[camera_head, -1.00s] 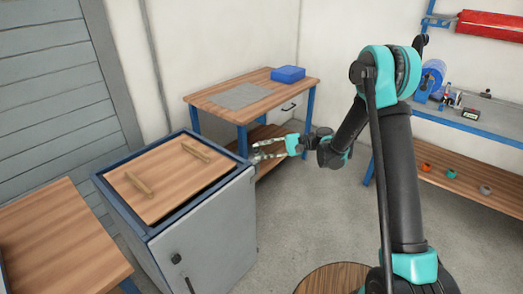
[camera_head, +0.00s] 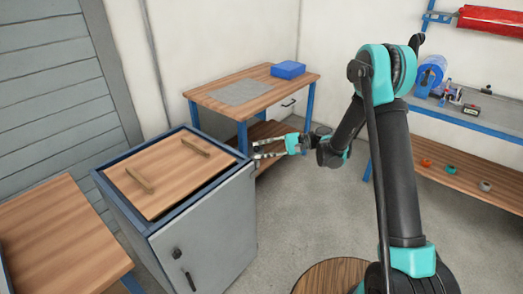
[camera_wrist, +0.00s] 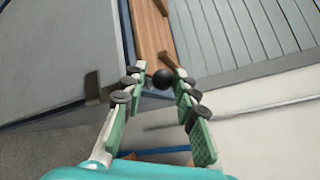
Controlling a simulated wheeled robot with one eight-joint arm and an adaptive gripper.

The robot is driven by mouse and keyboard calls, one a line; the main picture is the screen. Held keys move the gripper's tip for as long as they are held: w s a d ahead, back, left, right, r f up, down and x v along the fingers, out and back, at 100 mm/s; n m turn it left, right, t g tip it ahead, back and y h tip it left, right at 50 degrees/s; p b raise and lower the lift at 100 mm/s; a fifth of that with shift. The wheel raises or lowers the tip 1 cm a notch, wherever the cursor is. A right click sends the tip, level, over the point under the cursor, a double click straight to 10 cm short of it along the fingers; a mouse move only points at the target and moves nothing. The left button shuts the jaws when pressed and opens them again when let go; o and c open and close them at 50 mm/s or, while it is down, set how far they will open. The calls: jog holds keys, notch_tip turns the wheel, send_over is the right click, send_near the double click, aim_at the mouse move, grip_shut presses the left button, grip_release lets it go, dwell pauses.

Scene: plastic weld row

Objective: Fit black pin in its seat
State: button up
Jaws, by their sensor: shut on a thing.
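My gripper (camera_head: 268,150) is stretched out to the left in the head view, in the air beside the right edge of the grey cabinet. In the wrist view its two fingers (camera_wrist: 155,80) stand a little apart, closed on a dark round thing, the black pin (camera_wrist: 162,78), seen near the fingertips and roughly end-on. The pin is too small to make out in the head view. I cannot make out the pin's seat in either view.
The grey cabinet (camera_head: 212,228) with a wooden top and two bar handles stands near my gripper. Behind it is a wooden bench (camera_head: 212,92) with a grey mat and a blue box (camera_head: 288,69). A shelved workbench (camera_head: 476,110) stands at right. Grey floor is open between them.

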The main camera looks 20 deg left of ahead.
jog(key=shift+f, duration=0.8)
jog(key=shift+f, duration=0.25)
jog(key=shift+f, duration=0.45)
dwell(1.1)
jog(key=o, duration=1.1)
jog(key=shift+o, duration=0.2)
jog(key=shift+o, duration=1.4)
jog(key=shift+w+d, duration=0.1)
jog(key=shift+r, duration=0.15)
notch_tip(320, 180, up, 7)
